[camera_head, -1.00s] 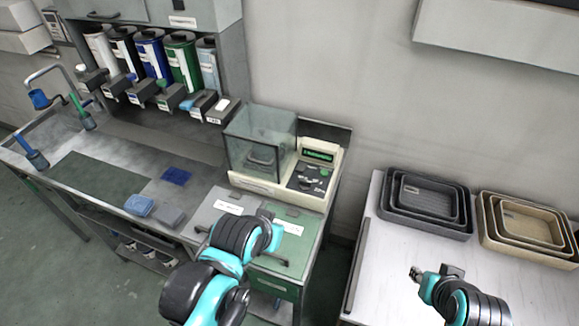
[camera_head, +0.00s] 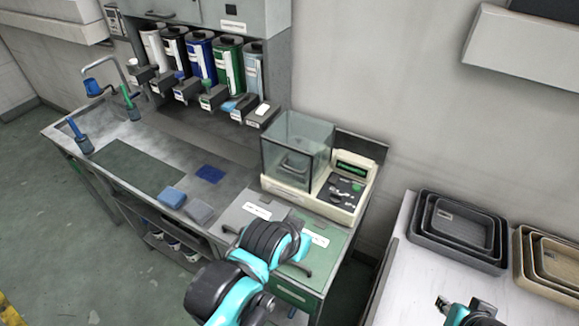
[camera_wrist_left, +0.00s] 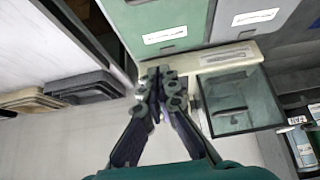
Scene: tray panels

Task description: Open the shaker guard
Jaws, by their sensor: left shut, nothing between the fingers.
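The shaker guard (camera_head: 297,147) is a clear glass-like box standing over the left part of a cream machine (camera_head: 345,190), which has a green display at its right. A dark object shows dimly inside the box. In the left wrist view the guard (camera_wrist_left: 240,100) is right of my left gripper (camera_wrist_left: 163,88), whose fingers are together and empty, apart from the guard. In the head view my left arm is in front of the machine, and its fingers are hidden behind the arm. My right gripper (camera_head: 442,304) is at the lower right, over the white table, too small to judge.
Green and grey labelled panels lie before the machine, with dark handles at the front. A blue sponge (camera_head: 172,197) and a grey one (camera_head: 200,212) lie on the bench. Nested dark trays (camera_head: 458,262) and tan trays (camera_head: 540,292) stand on the white table.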

